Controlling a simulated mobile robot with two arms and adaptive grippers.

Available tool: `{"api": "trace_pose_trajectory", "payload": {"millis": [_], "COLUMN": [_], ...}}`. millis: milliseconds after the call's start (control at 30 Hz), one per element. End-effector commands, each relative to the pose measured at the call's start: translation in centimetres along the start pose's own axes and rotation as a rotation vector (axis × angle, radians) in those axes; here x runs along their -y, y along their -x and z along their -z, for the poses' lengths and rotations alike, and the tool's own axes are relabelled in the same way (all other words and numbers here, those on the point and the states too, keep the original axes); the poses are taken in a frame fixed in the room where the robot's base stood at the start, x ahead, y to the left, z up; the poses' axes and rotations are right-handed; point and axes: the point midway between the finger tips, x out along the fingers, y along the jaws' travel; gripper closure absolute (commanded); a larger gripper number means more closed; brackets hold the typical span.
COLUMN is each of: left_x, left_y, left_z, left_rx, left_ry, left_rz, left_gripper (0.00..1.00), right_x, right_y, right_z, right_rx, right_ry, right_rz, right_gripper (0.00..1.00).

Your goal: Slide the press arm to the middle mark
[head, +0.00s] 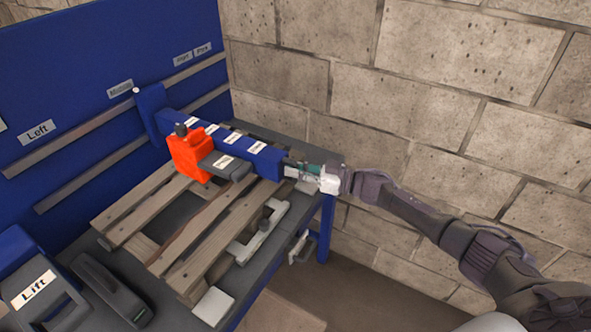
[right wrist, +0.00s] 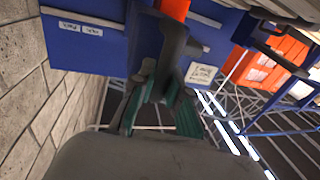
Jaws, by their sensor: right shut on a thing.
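The press arm (head: 258,158) is a blue beam with white labels, standing out from the blue back panel over a wooden pallet. An orange-red block (head: 190,155) sits on its side. Its blue panel-end carriage (head: 151,106) rides the rails, just right of and below the "Middle" label (head: 120,87). My right gripper (head: 312,176) is at the beam's free end, shut on its handle. In the right wrist view the fingers (right wrist: 160,112) close around a dark bar (right wrist: 172,50). My left gripper is not in view.
The wooden pallet (head: 150,203) lies on the table below the beam. A "Lift" box (head: 35,290) stands front left. A brick wall (head: 440,100) bounds the right.

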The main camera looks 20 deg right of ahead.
Motion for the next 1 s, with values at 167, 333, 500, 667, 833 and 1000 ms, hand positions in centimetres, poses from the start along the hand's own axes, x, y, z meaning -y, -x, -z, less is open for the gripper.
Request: {"api": "trace_pose_trajectory", "payload": {"millis": [167,333,500,667,833,1000], "left_x": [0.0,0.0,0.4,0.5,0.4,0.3], "left_y": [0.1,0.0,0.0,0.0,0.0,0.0], "left_z": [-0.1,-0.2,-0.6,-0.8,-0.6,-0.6], "left_rx": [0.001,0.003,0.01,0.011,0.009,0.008], "left_ry": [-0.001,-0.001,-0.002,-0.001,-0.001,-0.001], "left_rz": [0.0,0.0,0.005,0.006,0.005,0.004], "left_gripper": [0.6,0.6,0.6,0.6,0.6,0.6], "right_x": [-0.2,-0.1,-0.1,-0.1,-0.1,-0.1], "right_y": [-0.2,-0.2,-0.1,0.9,4.1,7.7], "right_z": [1.1,0.7,0.5,0.2,0.2,0.2], "right_rx": [-0.02,-0.013,-0.008,-0.004,-0.002,-0.004], "right_ry": [0.002,0.001,0.001,0.0,0.0,-0.001], "right_rz": [-0.001,-0.001,-0.001,-0.003,-0.003,-0.002], "right_gripper": [0.72,0.59,0.59,0.59,0.59,0.59]}}
